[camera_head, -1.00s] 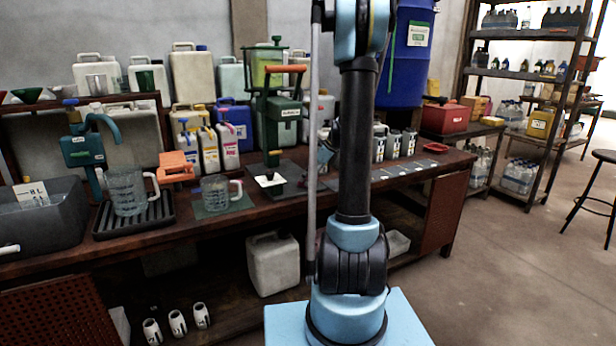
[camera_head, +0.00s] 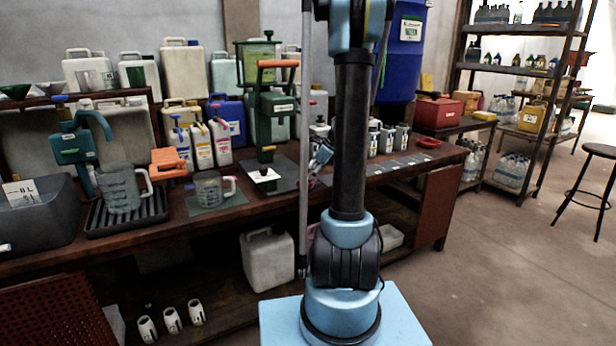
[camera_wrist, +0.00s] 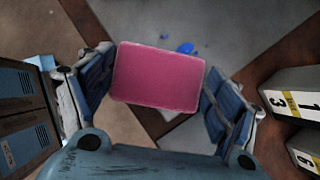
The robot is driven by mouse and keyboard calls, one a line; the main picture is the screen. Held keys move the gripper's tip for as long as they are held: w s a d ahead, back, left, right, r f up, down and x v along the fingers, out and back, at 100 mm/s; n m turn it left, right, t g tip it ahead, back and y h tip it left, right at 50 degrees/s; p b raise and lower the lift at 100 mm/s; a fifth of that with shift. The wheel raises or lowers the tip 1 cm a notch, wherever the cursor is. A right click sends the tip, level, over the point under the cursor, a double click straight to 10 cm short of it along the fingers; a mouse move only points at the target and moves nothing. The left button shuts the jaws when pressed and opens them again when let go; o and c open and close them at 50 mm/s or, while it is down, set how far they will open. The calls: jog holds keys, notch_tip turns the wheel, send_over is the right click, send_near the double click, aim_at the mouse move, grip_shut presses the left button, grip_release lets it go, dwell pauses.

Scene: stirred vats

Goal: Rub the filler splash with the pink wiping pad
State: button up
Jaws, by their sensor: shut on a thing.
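The pink wiping pad (camera_wrist: 155,85) is held between the two blue-padded fingers of my gripper (camera_wrist: 160,66) in the wrist view. The filler splash (camera_wrist: 186,47) shows there as a blue blot with small drops on a pale grey surface, just past the pad's far edge. The pad may cover more of it. Whether the pad touches the surface cannot be told. In the head view my gripper (camera_head: 321,156) is low over the bench, partly hidden behind my arm; the splash cannot be made out there.
Numbered pale containers (camera_wrist: 302,92) stand close to the right of my gripper in the wrist view. In the head view, a green press with an orange handle (camera_head: 277,100) stands left of the gripper, and white-and-grey bottles (camera_head: 387,140) stand to the right. A red dish (camera_head: 429,143) lies farther right.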

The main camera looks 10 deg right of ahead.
jog(key=shift+w, duration=0.1)
jog(key=shift+w+a+r, duration=0.1)
jog(key=shift+w+a, duration=0.2)
jog(key=shift+w, duration=0.65)
jog(key=shift+w+a, duration=0.3)
jog(key=shift+w, duration=0.6)
jog(key=shift+w+a, duration=0.2)
jog(key=shift+w, duration=0.45)
jog(key=shift+w+a, duration=0.25)
jog(key=shift+w, duration=0.35)
jog(key=shift+w+a, duration=0.2)
jog(key=shift+w, duration=0.45)
jog(key=shift+r, duration=2.75)
jog(key=shift+w+r, duration=0.1)
